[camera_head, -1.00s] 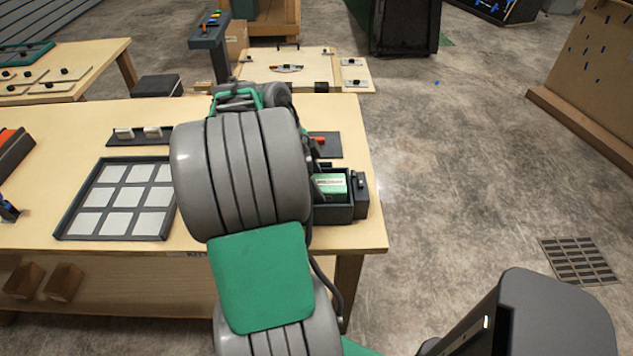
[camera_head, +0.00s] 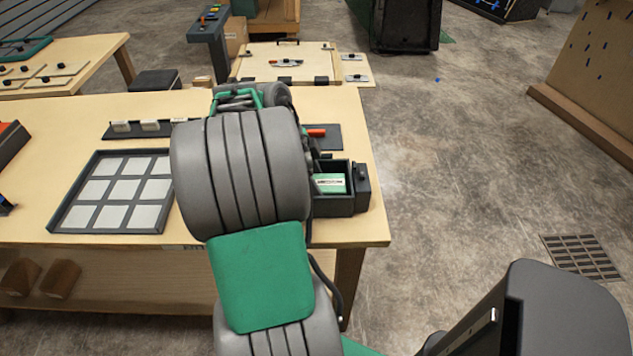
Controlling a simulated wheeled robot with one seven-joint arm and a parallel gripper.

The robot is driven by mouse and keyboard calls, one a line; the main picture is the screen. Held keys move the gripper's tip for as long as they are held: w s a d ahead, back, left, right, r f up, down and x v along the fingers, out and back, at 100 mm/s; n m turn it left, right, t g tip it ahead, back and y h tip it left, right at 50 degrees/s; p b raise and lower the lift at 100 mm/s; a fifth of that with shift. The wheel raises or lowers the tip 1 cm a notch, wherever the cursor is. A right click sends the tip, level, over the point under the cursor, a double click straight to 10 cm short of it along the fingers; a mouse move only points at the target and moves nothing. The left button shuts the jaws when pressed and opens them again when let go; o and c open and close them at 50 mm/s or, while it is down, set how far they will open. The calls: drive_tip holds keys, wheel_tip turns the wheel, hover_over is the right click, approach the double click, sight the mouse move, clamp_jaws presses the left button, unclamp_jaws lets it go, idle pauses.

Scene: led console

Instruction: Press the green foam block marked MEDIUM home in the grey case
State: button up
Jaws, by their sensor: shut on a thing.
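The grey case (camera_head: 335,206) stands open near the right edge of the workbench. The green foam block (camera_head: 331,184) is down inside it, with a pale label on its face too small to read. Its top sits below the case's rim, and its left part is hidden by my arm. Whether it touches the case's floor cannot be seen. My gripper (camera_head: 314,160) is mostly hidden behind my arm; only a dark bit shows at the case's left side, by the block. It is shut on the block, but its fingertips are not clearly visible.
A dark box with a knob (camera_head: 362,188) adjoins the case's right side. A dark tray with pale squares (camera_head: 60,221) and a narrow rack (camera_head: 110,134) lie left. Bench edge is close on the right.

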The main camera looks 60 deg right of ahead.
drive_tip(key=o, duration=1.5)
drive_tip(key=p+v, duration=0.1)
drive_tip(key=v, duration=0.7)
drive_tip(key=shift+p, duration=0.4)
drive_tip(key=shift+f, duration=0.1)
